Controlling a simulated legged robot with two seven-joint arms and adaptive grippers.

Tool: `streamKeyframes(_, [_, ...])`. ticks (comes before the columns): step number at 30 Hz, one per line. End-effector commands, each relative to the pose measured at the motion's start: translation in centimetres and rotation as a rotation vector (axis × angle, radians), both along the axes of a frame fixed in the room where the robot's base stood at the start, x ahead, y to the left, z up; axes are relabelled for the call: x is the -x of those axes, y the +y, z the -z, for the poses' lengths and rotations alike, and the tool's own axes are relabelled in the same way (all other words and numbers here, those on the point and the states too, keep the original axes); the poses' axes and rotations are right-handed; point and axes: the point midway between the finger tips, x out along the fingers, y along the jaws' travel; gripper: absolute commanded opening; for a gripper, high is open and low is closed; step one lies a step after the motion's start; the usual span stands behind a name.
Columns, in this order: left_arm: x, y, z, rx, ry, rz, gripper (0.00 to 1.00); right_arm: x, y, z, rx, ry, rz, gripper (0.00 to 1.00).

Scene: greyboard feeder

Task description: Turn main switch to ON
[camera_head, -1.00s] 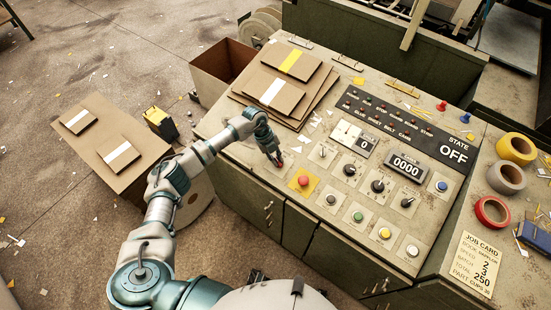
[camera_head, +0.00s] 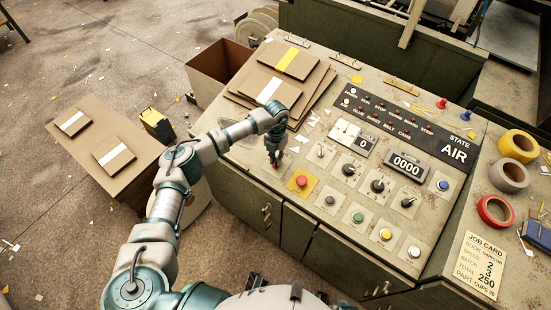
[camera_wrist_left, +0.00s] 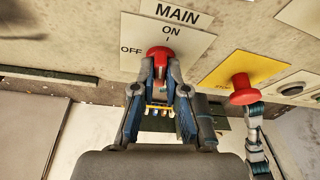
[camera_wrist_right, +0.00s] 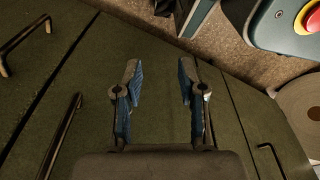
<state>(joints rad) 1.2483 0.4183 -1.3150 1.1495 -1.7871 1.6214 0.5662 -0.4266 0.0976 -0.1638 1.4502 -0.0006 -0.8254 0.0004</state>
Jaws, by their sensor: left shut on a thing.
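The red main switch knob (camera_wrist_left: 160,52) sits on a pale plate (camera_wrist_left: 195,45) marked MAIN, with ON above the knob and OFF to its left. My left gripper (camera_wrist_left: 160,68) is shut on this knob, one finger on each side. In the head view my left gripper (camera_head: 275,157) reaches down to the left end of the control panel and mostly hides the knob. The state display (camera_head: 453,149) reads AIR. My right gripper (camera_wrist_right: 159,80) is open and empty in front of green cabinet doors.
A red stop button on a yellow plate (camera_head: 302,181) is close to the right of my left gripper. Several knobs and buttons fill the panel beyond it. Stacked boards (camera_head: 270,90) lie behind the gripper. Tape rolls (camera_head: 508,177) lie at the right.

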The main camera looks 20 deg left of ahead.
Motion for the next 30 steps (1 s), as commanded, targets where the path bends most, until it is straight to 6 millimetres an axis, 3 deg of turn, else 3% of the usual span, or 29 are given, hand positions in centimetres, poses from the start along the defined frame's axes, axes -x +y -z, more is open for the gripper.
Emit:
streamKeyframes(12, [0.5, -0.1, 0.6, -0.051, -0.003, 0.204, 0.0, -0.9, 0.1, -0.8, 0.0, -0.006, 0.001, 0.4])
streamKeyframes(30, [0.5, -0.2, 0.6, -0.059, -0.006, 0.241, 0.0, -1.1, 0.1, -1.2, -0.001, -0.009, 0.002, 0.4])
